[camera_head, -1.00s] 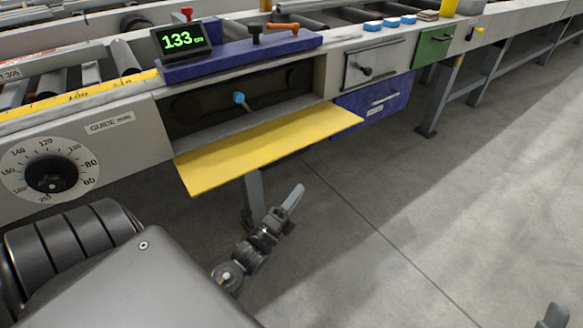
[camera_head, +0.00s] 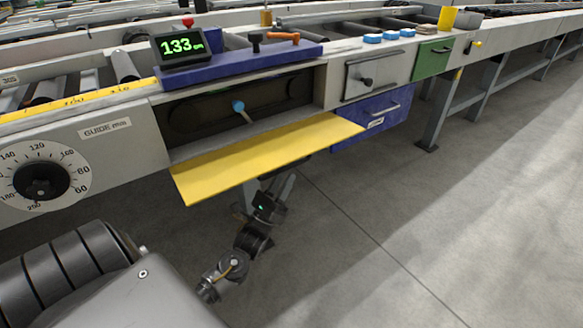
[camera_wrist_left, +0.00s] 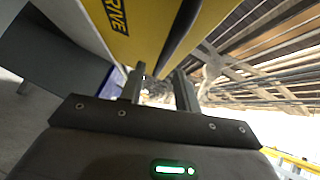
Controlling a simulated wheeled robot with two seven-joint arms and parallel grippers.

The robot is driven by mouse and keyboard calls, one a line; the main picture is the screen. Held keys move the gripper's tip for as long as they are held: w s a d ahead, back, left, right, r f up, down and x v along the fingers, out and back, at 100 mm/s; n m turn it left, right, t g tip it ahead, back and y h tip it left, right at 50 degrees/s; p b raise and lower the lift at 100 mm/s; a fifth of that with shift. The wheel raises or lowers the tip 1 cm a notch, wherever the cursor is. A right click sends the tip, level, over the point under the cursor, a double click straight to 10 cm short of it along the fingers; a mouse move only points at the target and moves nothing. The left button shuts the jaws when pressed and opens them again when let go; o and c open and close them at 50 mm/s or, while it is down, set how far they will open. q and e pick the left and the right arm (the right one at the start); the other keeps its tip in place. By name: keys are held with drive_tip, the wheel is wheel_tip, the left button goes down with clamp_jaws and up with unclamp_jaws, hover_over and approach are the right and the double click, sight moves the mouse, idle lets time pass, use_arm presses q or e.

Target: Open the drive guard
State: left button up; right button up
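The yellow drive guard (camera_head: 260,152) is a flat panel, hinged low on the machine front. It is swung down and sticks outward, leaving the dark recess (camera_head: 185,115) behind it exposed. Its yellow face with "DRIVE" lettering (camera_wrist_left: 118,15) fills the upper part of the left wrist view. My left gripper (camera_head: 283,186) is below the guard's outer edge, its fingertips partly hidden by the panel. In the left wrist view its two fingers (camera_wrist_left: 160,88) stand apart with nothing between them, close to the yellow panel. I cannot tell whether they touch it. My right gripper is out of view.
A blue-tipped lever (camera_head: 239,107) sticks out of the recess. A blue drawer (camera_head: 350,128), a grey panel with a black knob (camera_head: 355,92) and a green panel (camera_head: 430,62) lie to the right. A table leg (camera_head: 433,125) stands beyond. Floor in front is clear.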

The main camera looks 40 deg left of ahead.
sight(291, 166)
use_arm(q)
drive_tip(key=shift+x, duration=2.25)
clamp_jaws()
